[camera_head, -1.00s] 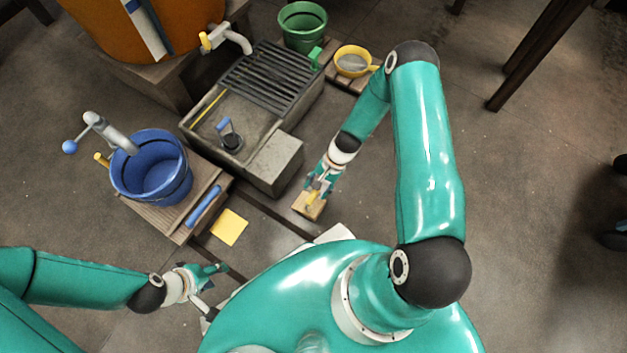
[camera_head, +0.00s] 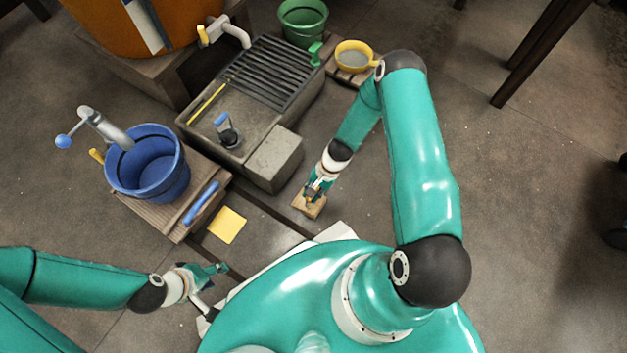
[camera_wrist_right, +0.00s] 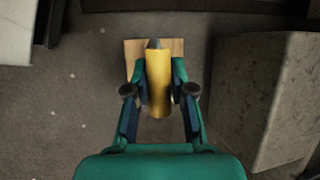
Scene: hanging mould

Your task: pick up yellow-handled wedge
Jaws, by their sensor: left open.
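The yellow-handled wedge (camera_head: 310,208) has a pale wooden block on the floor, in front of the stone trough. In the right wrist view its yellow handle (camera_wrist_right: 158,82) points up towards the camera, with the wooden block behind it. My right gripper (camera_head: 314,198) is down at the wedge, and in the wrist view its two fingers (camera_wrist_right: 158,70) stand on either side of the handle, close to it. I cannot tell whether they press on it. My left gripper (camera_head: 214,288) is open and empty at lower left, away from the wedge.
The stone trough (camera_head: 275,160) with its grate stands just beyond the wedge. A blue bucket (camera_head: 150,170) on a wooden board, a yellow sheet (camera_head: 226,225), a green bucket (camera_head: 303,22) and a yellow pan (camera_head: 353,57) are around.

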